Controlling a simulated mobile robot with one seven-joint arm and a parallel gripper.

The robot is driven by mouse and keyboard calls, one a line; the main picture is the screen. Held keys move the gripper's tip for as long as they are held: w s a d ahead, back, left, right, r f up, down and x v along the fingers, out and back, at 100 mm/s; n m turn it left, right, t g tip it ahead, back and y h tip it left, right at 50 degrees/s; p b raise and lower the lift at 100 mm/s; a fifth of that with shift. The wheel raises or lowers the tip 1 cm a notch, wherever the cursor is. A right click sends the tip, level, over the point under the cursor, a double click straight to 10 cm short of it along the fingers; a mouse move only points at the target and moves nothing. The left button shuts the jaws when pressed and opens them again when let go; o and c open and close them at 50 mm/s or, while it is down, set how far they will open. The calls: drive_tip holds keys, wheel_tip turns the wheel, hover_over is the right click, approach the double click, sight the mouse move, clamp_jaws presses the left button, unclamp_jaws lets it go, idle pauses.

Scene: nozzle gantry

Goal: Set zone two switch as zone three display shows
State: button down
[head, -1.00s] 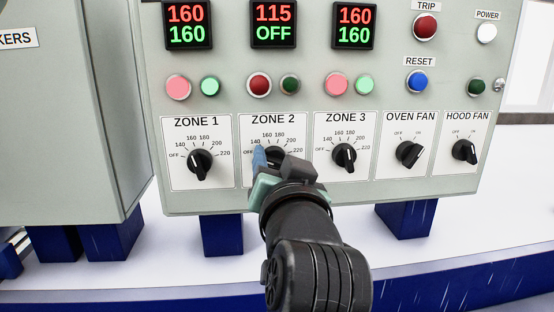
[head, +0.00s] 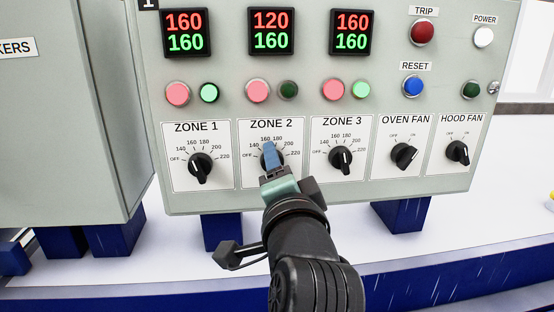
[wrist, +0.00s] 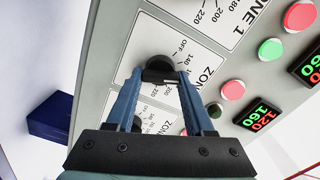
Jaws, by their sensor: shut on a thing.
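The zone 2 switch (head: 281,160) is a black rotary knob on the grey panel, partly hidden behind my gripper. My gripper (head: 270,152) is shut on it, with one blue finger on each side of the knob in the wrist view (wrist: 160,74). The zone 2 display (head: 271,31) reads 120 in red over 160 in green. The zone 3 display (head: 352,32) reads 160 in red over 160 in green. The knob's pointer direction is hidden by my fingers in the head view.
The zone 1 knob (head: 200,167) and zone 3 knob (head: 341,160) flank it closely. Oven fan (head: 404,156) and hood fan (head: 458,153) knobs sit to the right. Lamps, a red trip button (head: 423,33) and a blue reset button (head: 413,86) are above. A grey cabinet (head: 70,120) stands left.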

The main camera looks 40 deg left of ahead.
drive_tip(key=shift+m, duration=0.5)
drive_tip(key=shift+c, duration=1.4)
unclamp_jaws()
drive_tip(key=b+v, duration=1)
drive_tip(key=v, duration=0.3)
drive_tip(key=shift+b, duration=0.4)
